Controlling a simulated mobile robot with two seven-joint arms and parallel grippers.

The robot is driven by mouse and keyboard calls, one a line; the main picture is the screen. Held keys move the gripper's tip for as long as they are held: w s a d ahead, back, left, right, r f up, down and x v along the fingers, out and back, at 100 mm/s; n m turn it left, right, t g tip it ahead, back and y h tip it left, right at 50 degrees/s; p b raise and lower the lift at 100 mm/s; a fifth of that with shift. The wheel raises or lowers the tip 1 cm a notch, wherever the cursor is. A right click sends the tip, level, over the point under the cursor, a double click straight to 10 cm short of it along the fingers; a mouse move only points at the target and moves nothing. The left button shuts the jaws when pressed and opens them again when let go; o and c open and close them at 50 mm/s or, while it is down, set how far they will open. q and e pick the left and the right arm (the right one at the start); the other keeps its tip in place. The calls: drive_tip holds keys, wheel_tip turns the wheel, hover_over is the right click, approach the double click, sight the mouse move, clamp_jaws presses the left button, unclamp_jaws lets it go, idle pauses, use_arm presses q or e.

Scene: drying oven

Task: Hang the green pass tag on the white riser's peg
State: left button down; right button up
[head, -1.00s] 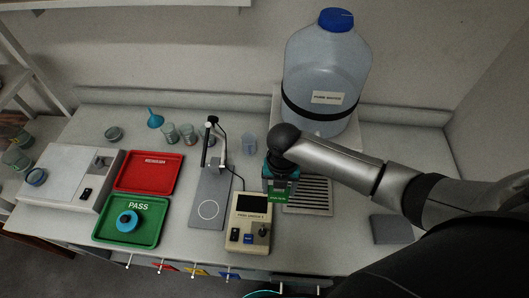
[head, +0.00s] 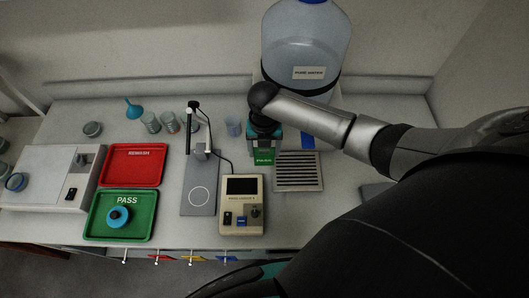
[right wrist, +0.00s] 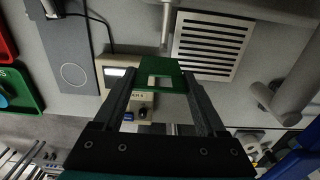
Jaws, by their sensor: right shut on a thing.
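My right gripper (head: 264,144) is shut on the green pass tag (head: 264,157), holding it above the bench just left of the slatted drain plate. In the right wrist view the tag (right wrist: 160,71) is a green plate with a pale rectangular opening, between the fingertips of the right gripper (right wrist: 163,90). The white riser (head: 257,88) stands under the water jug, mostly hidden by the jug and my arm. In the right wrist view a pale upright post (right wrist: 166,22), perhaps the peg, shows just beyond the tag; contact cannot be told. My left gripper is not in view.
The water jug (head: 303,45) stands behind my right arm. A control box (head: 242,210) is in front of the tag. A grey stand (head: 199,195), small beakers (head: 169,123), a red tray (head: 133,170) and a green PASS tray (head: 145,228) lie left. The slatted plate (head: 298,172) is clear.

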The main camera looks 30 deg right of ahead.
drive_tip(key=w+b, duration=0.1)
drive_tip(key=w+d+b, duration=0.1)
drive_tip(key=b, duration=0.1)
drive_tip(key=w+d+b, duration=0.1)
drive_tip(key=w, duration=0.1)
drive_tip(key=shift+w+f, duration=0.1)
drive_tip(key=shift+f, duration=0.2)
drive_tip(key=shift+w+d+f+b, duration=0.25)
drive_tip(key=shift+w+f+b, duration=0.05)
drive_tip(key=shift+w+b, duration=0.2)
idle(0.4)
drive_tip(key=o, duration=1.2)
drive_tip(key=shift+o, duration=0.2)
wheel_tip(320, 180, up, 15)
